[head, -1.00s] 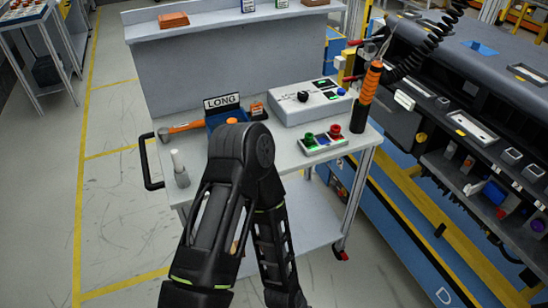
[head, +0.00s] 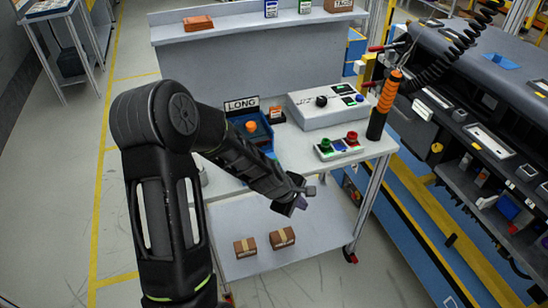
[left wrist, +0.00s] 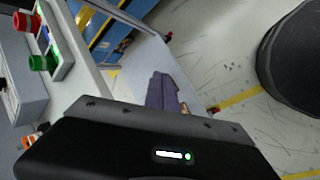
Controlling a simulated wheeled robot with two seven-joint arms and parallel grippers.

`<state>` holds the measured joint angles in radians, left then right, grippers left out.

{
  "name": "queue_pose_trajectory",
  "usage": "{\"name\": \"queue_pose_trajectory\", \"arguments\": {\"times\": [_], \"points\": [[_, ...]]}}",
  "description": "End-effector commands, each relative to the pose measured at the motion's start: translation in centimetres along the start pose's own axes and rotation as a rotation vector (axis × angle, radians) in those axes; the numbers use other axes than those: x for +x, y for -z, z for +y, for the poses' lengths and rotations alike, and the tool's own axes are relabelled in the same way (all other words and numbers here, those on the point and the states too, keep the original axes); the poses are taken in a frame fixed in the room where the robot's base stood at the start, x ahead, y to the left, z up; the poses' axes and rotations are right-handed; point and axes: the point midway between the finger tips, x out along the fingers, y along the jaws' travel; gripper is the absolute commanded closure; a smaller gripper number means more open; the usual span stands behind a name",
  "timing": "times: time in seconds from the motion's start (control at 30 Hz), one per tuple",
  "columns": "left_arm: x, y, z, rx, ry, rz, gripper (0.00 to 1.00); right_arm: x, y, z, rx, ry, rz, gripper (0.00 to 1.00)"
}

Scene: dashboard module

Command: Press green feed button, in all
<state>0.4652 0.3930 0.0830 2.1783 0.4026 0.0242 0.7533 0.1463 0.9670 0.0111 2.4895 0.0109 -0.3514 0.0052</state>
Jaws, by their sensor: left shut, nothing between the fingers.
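The green button (head: 325,146) sits at the left end of a small white button box (head: 339,150) on the upper top of the cart. A red button (head: 352,136) is at the box's other end. In the left wrist view the green button (left wrist: 38,62) and the red button (left wrist: 22,20) show at the upper left. My left gripper (head: 300,203) is shut and empty. In the head view it appears in front of and below the button box, apart from it. Its fingers (left wrist: 163,95) also show in the left wrist view. My right gripper is in no view.
A larger white control box (head: 320,108) stands behind the button box. A blue bin marked LONG (head: 262,135) is to the left. Two cartons (head: 264,242) rest on the lower shelf. The dashboard module (head: 470,130) is at right.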

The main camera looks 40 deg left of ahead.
Motion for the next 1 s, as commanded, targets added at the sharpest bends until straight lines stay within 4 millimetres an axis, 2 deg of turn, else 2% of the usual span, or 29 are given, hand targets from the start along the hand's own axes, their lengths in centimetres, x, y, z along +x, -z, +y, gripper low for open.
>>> {"name": "queue_pose_trajectory", "arguments": {"times": [0.03, 0.1, 0.2, 0.3, 0.4, 0.57, 1.0], "points": [[-2.5, 2.0, 2.9, -0.106, -0.052, 0.021, 1.00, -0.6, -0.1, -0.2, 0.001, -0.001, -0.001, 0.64], [-5.4, 4.1, 5.9, -0.246, -0.112, 0.033, 1.00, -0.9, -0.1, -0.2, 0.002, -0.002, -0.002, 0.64], [-9.3, 6.6, 9.4, -0.417, -0.191, 0.036, 1.00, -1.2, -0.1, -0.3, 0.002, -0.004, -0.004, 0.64], [-12.6, 8.3, 11.8, -0.540, -0.254, 0.030, 1.00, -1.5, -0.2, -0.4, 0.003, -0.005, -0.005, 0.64], [-14.7, 9.3, 13.3, -0.617, -0.294, 0.021, 1.00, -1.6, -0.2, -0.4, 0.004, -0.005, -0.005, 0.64], [-16.0, 9.8, 14.1, -0.666, -0.318, 0.014, 1.00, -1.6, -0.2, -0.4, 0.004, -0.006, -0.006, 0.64], [-15.5, 9.9, 13.8, -0.664, -0.318, 0.014, 1.00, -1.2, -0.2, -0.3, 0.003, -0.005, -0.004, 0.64]]}}
